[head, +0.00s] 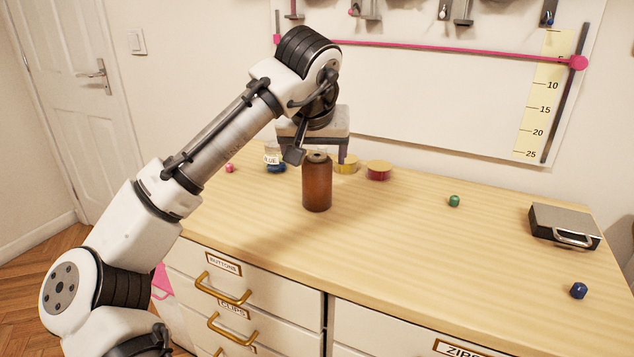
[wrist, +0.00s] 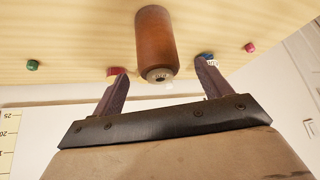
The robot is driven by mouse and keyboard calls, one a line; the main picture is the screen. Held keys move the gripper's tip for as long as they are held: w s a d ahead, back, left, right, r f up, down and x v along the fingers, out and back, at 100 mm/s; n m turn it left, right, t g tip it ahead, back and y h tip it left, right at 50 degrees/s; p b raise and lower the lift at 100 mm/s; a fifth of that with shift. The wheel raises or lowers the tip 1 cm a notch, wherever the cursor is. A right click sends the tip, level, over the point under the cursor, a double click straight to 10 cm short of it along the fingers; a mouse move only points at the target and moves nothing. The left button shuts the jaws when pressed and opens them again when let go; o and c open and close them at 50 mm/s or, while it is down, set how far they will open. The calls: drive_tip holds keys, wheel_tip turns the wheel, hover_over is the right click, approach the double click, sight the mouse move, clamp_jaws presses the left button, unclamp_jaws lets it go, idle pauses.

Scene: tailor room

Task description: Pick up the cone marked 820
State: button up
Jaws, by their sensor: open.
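A brown cone (head: 317,185) of thread stands upright on the wooden tabletop in the head view. My gripper (head: 318,157) is open and empty, at the height of the cone's top. In the wrist view its two fingers (wrist: 162,68) lie on either side of the cone's end, with gaps on both sides. No contact shows.
Behind the cone are a jar labelled BLUE (head: 273,158), a yellow tin (head: 346,166) and a red tin (head: 378,170). A green piece (head: 454,201), a black case (head: 564,227) and a blue piece (head: 578,290) lie to the right. The table (head: 400,235) is clear between.

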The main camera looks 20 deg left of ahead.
sight(317, 167)
drive_tip(key=x, duration=0.5)
drive_tip(key=shift+w+d+f, duration=0.15)
drive_tip(key=shift+w+f, duration=0.05)
drive_tip(key=shift+f, duration=0.1)
drive_tip(key=shift+c, duration=0.3)
drive_tip(key=c, duration=1.1)
drive_tip(key=shift+r, duration=0.15)
